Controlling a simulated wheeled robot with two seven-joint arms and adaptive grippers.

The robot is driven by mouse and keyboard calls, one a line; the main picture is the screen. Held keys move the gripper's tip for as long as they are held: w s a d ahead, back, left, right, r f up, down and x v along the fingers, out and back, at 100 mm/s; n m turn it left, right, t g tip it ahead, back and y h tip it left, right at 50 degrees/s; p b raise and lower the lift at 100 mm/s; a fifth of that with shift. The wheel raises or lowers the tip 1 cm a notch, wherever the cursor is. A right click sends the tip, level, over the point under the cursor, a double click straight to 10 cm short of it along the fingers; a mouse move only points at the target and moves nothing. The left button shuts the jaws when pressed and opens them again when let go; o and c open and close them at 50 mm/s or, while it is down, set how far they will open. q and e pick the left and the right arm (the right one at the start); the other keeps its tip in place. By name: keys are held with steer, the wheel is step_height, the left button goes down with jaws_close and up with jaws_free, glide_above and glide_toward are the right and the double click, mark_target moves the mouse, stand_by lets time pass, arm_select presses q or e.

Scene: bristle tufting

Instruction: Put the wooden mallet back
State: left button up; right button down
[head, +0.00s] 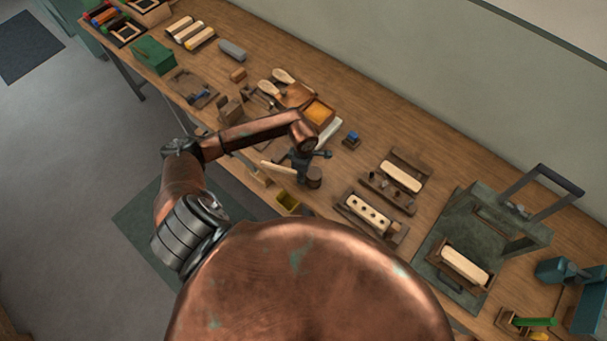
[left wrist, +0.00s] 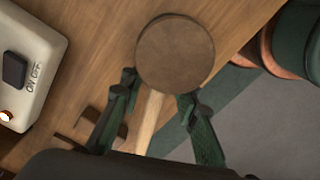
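The wooden mallet has a round brown head (head: 314,178) and a pale handle (head: 279,169) in the head view. The left wrist view shows its round head face (left wrist: 175,52) close up, with the handle (left wrist: 150,122) running back toward the camera. My left gripper (head: 303,160) is at the mallet, beside its head. In the left wrist view the two fingers of the left gripper (left wrist: 158,92) stand apart on either side of the handle, with visible gaps. Whether the mallet rests on the bench is hard to tell. My right gripper is not in view.
A pale box with an on/off switch (left wrist: 28,62) is close by on the left. A yellow bin (head: 288,202) sits at the bench's front edge. A drilled brush block in a fixture (head: 368,212) and a green press (head: 497,222) stand to the right. Bench beyond the blue-topped block (head: 352,138) is clear.

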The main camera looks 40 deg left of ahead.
arm_select(q)
steer(key=shift+r, duration=0.2)
step_height(320, 180, up, 12)
steer(key=b, duration=0.1)
stand_by(0.3)
